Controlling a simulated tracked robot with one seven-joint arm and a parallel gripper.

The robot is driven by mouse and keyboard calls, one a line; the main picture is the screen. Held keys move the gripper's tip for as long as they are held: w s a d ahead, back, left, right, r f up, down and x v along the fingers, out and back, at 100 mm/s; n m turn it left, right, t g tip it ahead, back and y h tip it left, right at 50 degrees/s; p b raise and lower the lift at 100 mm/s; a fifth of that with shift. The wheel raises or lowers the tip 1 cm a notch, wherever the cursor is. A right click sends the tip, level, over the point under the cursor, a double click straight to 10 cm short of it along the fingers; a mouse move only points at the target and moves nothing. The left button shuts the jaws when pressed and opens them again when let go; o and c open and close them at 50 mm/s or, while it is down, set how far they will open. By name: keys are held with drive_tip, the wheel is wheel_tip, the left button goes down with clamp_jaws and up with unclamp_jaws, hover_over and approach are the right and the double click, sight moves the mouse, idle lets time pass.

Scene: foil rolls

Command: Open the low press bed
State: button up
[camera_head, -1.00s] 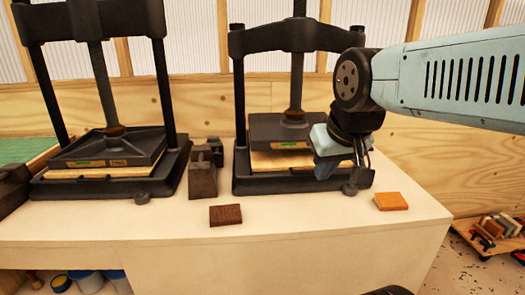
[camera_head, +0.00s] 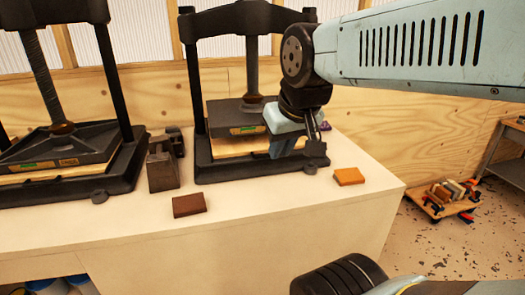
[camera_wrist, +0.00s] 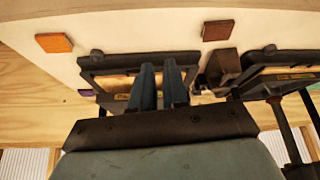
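Two black screw presses stand on the pale bench. The right press (camera_head: 203,172) has a thick dark plate (camera_head: 228,117) with a small green-marked label, above a light wooden bed (camera_head: 231,147). The left press (camera_head: 118,180) has a ribbed dark plate (camera_head: 75,147) close above its own wooden bed (camera_head: 30,177). My gripper (camera_head: 284,146) points down at the right front part of the right press. In the wrist view its two blue fingers (camera_wrist: 160,88) are a little apart, with nothing seen between them, over that press. I cannot tell whether they touch it.
A brown block (camera_head: 189,205) and an orange block (camera_head: 349,176) lie on the bench (camera_head: 250,205) in front. Dark metal blocks (camera_head: 162,170) stand between the presses. A small purple thing (camera_head: 325,126) lies behind the right press. A low wooden trolley (camera_head: 430,207) stands on the floor at right.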

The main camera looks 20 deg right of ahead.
drive_tip(key=o, duration=0.4)
drive_tip(key=w+d+n, duration=0.1)
drive_tip(key=w+n, duration=0.1)
drive_tip(key=w, duration=0.2)
drive_tip(key=w+d+n+g, duration=0.1)
drive_tip(key=w+n, duration=0.2)
drive_tip(key=w, duration=0.1)
drive_tip(key=w+d+r+n, duration=0.1)
drive_tip(key=w+n, duration=0.1)
drive_tip(key=w, duration=0.3)
drive_tip(key=shift+d+n+g, duration=0.3)
drive_tip(key=shift+g, duration=0.1)
drive_tip(key=n+g, duration=0.2)
drive_tip(key=n, duration=0.6)
hover_over(268, 156)
drive_tip(key=s, duration=0.2)
wheel_tip(268, 156, down, 6)
drive_tip(key=f, duration=0.4)
drive_tip(key=w+f, duration=0.1)
drive_tip(key=f, duration=0.3)
drive_tip(key=w+f, duration=0.1)
drive_tip(key=f, duration=0.4)
clamp_jaws()
